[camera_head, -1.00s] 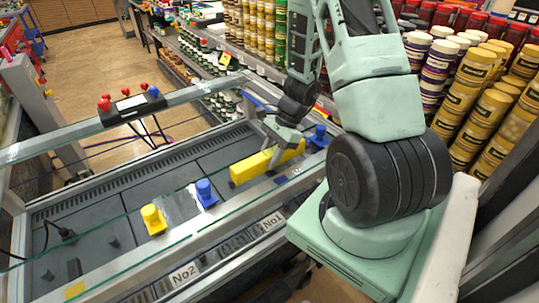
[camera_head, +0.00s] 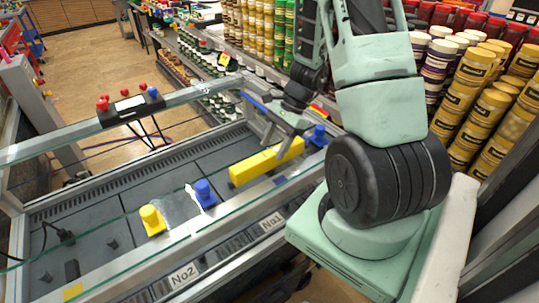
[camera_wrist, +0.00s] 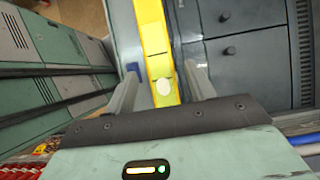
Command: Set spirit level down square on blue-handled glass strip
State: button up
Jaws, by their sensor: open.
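The spirit level is a yellow bar (camera_head: 262,165) lying flat along the front part of the bench, between two blue knobs. The near blue knob (camera_head: 205,194) and the far blue knob (camera_head: 318,136) look like the glass strip's handles; the strip itself is hard to see under the level. My gripper (camera_head: 277,141) is open just above the level's far half. In the wrist view, the level (camera_wrist: 154,40) runs between my spread fingers (camera_wrist: 160,88), with a gap on both sides. A small blue part (camera_wrist: 133,69) shows beside it. Whether it sits exactly square I cannot tell.
A yellow knob (camera_head: 151,220) stands left of the near blue knob. A metal rail (camera_head: 195,93) with a black box of red and blue terminals (camera_head: 130,106) crosses behind. Shelves of jars (camera_head: 255,35) stand at the back. The dark bench top left of the level is mostly clear.

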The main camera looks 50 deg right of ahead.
jog(key=v, duration=0.8)
jog(key=shift+b, duration=0.4)
jog(key=a+r+n+g+h, duration=0.2)
jog(key=a+r+n+g, duration=0.15)
jog(key=a+n, duration=1.55)
jog(key=s+a+r+n+t+h, duration=0.1)
jog(key=s+a+n, duration=0.3)
jog(key=a, duration=0.5)
jog(key=s+a+r+n+t+h, duration=0.1)
jog(key=s+a+r+n+h, duration=0.1)
jog(key=s+a+n, duration=0.3)
jog(key=s+a, duration=0.2)
jog(key=a, duration=0.2)
jog(key=shift+s+a+n, duration=0.25)
jog(key=shift+s+n, duration=0.05)
jog(key=shift+s, duration=0.05)
